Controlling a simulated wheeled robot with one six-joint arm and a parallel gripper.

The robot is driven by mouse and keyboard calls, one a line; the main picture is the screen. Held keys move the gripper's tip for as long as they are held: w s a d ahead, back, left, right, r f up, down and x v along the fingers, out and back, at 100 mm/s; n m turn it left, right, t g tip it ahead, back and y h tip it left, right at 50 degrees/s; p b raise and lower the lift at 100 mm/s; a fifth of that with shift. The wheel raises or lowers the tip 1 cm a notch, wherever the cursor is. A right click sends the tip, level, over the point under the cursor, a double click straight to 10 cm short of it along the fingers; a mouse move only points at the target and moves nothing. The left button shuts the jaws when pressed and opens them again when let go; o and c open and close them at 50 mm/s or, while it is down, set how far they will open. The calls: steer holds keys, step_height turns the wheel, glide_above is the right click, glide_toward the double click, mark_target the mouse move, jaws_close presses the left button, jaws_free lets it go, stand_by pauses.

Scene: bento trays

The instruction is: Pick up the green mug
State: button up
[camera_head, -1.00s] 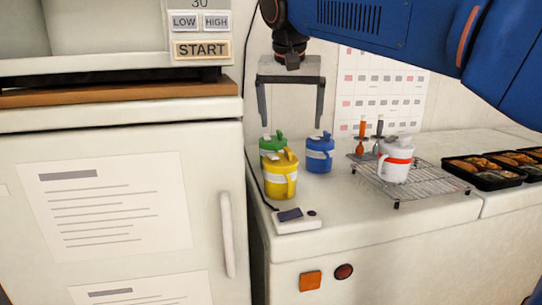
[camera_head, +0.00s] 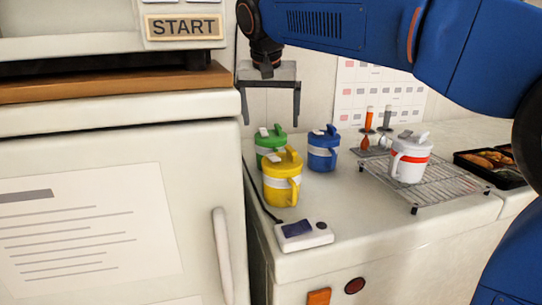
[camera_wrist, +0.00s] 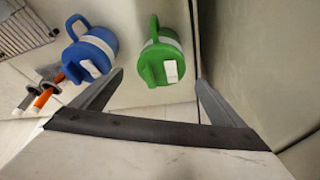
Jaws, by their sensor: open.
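The green mug (camera_head: 268,137) has a white band and a lid. In the head view it stands on the counter behind the yellow mug (camera_head: 282,185), which hides its lower part. It also shows in the wrist view (camera_wrist: 155,62), with its handle toward the top. My gripper (camera_head: 270,120) is open and empty, above and around the line of the green mug in the head view. In the wrist view its two fingers (camera_wrist: 158,88) lie to either side of the green mug's lid end, apart from the mug. The blue mug (camera_head: 323,155) stands to the right of the green mug.
A white cabinet (camera_head: 105,140) rises close on the left. A small white device (camera_head: 303,236) lies in front of the yellow mug. A wire rack (camera_head: 455,183) with a white red-banded mug (camera_head: 408,165) stands to the right. Food trays (camera_head: 475,160) are farther right.

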mark_target(272, 134)
steer(key=x, duration=0.5)
steer(key=shift+w+f, duration=0.1)
steer(key=shift+f, duration=0.25)
steer(key=shift+s+x, duration=0.1)
steer(key=shift+x, duration=1.25)
steer(key=shift+s+x, duration=0.15)
steer(key=shift+x, duration=1.2)
steer(key=shift+a, duration=0.15)
steer(key=c, duration=1.6)
steer(key=shift+o, duration=0.2)
step_height(272, 134, up, 9)
steer(key=shift+f, duration=0.2)
steer(key=shift+r+n, duration=0.3)
steer(key=shift+r, duration=0.4)
steer(key=shift+f, duration=4.9)
